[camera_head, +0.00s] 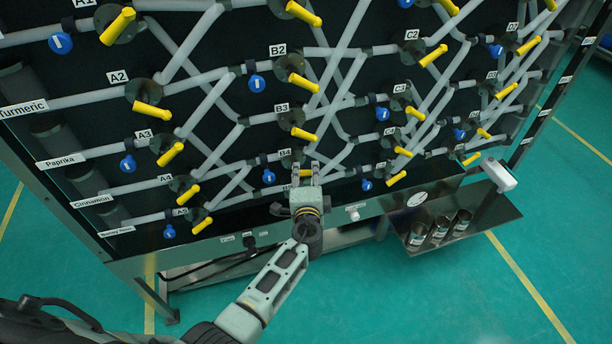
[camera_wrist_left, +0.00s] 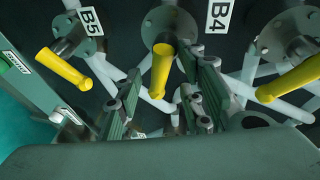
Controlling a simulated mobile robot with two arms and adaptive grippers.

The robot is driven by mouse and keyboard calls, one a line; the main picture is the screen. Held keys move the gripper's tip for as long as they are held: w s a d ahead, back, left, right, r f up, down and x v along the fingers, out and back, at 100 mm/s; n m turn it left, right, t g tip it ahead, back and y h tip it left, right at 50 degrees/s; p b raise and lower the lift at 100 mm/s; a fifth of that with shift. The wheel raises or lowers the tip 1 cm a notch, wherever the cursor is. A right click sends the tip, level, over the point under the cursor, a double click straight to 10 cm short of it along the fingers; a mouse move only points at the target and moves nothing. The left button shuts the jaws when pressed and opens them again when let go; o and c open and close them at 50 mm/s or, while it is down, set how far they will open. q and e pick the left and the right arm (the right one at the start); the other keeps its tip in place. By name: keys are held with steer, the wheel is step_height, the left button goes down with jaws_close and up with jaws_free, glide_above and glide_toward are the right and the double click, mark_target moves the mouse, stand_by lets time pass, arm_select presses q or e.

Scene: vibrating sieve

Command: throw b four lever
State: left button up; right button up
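The B4 valve's yellow lever (camera_wrist_left: 162,72) is in the middle of the left wrist view, below its round flange and beside the B4 label (camera_wrist_left: 220,14). In the head view the B4 label (camera_head: 285,153) shows just above my left gripper (camera_head: 306,172), which largely hides the lever. My left gripper (camera_wrist_left: 166,100) is open in the wrist view. Its two fingers stand apart on either side of the lever, with gaps visible; I see no clear contact. My right gripper is not in view.
The B5 lever (camera_wrist_left: 62,68) and another yellow lever (camera_wrist_left: 288,80) flank the fingers closely. The panel carries many grey pipes, blue valves and yellow levers. A metal shelf (camera_head: 490,232) with three cups (camera_head: 440,229) juts out at lower right.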

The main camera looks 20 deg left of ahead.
mark_target(307, 172)
arm_select(q)
steer(key=shift+a+r, duration=0.1)
steer(key=shift+a, duration=0.2)
steer(key=shift+d+p+v, duration=0.15)
steer(key=shift+p+v, duration=0.3)
steer(key=shift+v, duration=0.65)
steer(key=shift+d+p+v, duration=0.15)
steer(key=shift+p+v, duration=0.3)
steer(key=shift+v, duration=0.65)
steer(key=v, duration=0.2)
steer(key=p+v, duration=0.1)
steer(key=v, duration=0.1)
steer(key=shift+d+r, duration=0.3)
steer(key=shift+r, duration=0.15)
